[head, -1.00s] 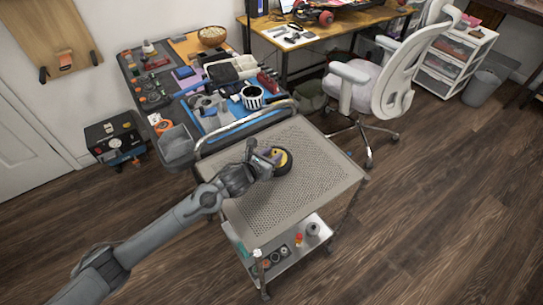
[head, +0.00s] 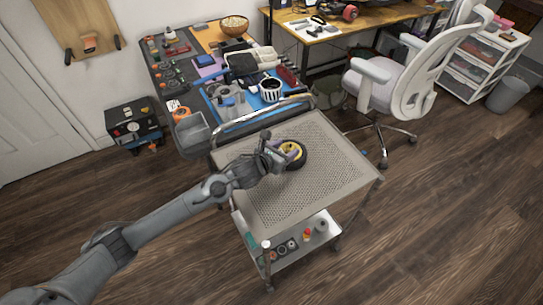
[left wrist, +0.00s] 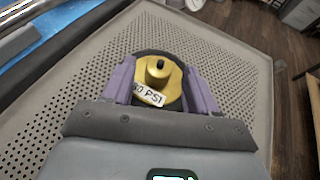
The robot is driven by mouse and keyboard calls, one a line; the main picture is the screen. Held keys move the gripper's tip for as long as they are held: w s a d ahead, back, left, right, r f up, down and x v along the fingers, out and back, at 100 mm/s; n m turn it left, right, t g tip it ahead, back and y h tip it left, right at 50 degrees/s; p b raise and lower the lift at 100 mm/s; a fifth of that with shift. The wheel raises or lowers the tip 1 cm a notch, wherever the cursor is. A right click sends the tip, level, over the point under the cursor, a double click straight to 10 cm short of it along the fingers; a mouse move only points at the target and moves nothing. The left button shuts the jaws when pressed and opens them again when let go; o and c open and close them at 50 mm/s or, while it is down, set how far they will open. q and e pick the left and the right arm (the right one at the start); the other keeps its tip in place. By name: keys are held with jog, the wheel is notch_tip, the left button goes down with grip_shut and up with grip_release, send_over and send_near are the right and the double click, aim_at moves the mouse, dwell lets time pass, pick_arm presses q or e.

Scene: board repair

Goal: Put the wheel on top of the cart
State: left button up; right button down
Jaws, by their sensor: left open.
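The wheel (head: 297,158) has a black tyre and a yellow hub. It is at the perforated top shelf of the grey cart (head: 325,150), towards its back half. In the left wrist view the wheel's yellow hub (left wrist: 158,82), marked "30 PSI", is between the purple fingers of my left gripper (left wrist: 160,85). The black tyre shows behind the hub. My left gripper (head: 281,153) is open around the wheel; finger contact is not clear. My right gripper is not in view.
The cart's lower shelf (head: 288,248) holds several small items. A cluttered workbench (head: 180,85) stands behind the cart's handle. A white office chair (head: 400,90) is at the back right. The top shelf around the wheel is clear.

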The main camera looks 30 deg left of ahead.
pick_arm(q)
jog(key=p+v, duration=0.1)
jog(key=v, duration=1)
